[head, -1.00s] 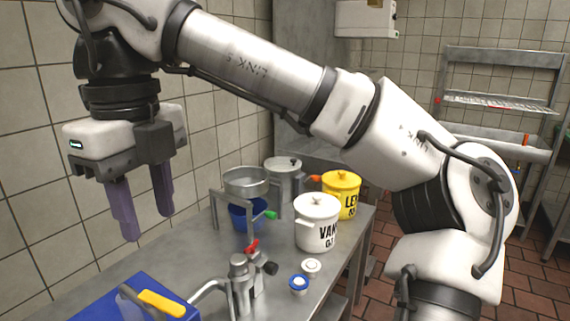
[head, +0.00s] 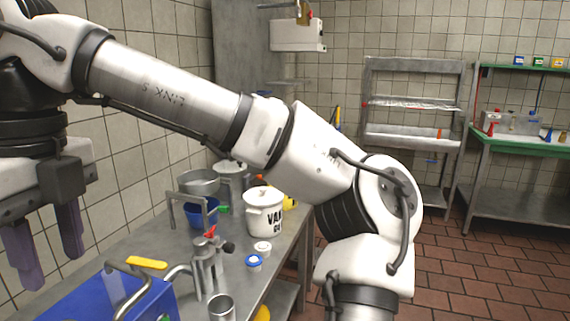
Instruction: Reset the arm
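My gripper (head: 45,248) is at the left edge of the head view, hanging from my raised arm with its two purple fingers pointing down. The fingers are apart, and I see nothing between them. It hangs in front of the tiled wall, above and left of the steel table (head: 150,243). My arm stretches across the upper left and middle of the view and hides part of the back wall and counter.
On the table stand a white pot (head: 264,212), a blue bowl (head: 201,214), a metal dispenser (head: 208,265) and a blue box (head: 100,300). A steel rack (head: 412,135) and a green-topped bench (head: 525,145) stand at the back right. The red tiled floor (head: 470,270) is clear at right.

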